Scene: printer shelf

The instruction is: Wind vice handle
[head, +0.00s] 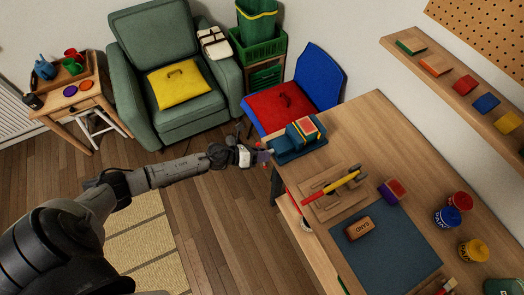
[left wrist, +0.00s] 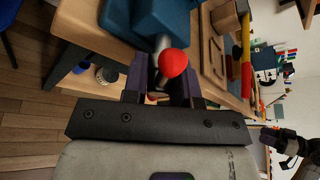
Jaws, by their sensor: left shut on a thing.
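The blue vice (head: 290,150) is at the near left corner of the workbench, with a red and yellow block in its top. In the left wrist view the blue vice body (left wrist: 165,18) fills the top. Its handle, a metal bar with a red ball end (left wrist: 173,63), points toward my wrist. My left gripper (head: 262,155) is at the vice's left side. Its dark fingers (left wrist: 162,78) are shut on the handle, one on each side of the bar just behind the red ball. What looks like my right gripper (left wrist: 285,143) shows small at the right; its jaw state is unclear.
The workbench (head: 365,120) holds a wooden board with a red and yellow tool (head: 338,186), a sanding block (head: 359,228) on a blue-grey mat (head: 395,265), and paint pots (head: 447,216). A blue chair (head: 320,80) with a red cushion stands close behind the vice. Floor left of the bench is open.

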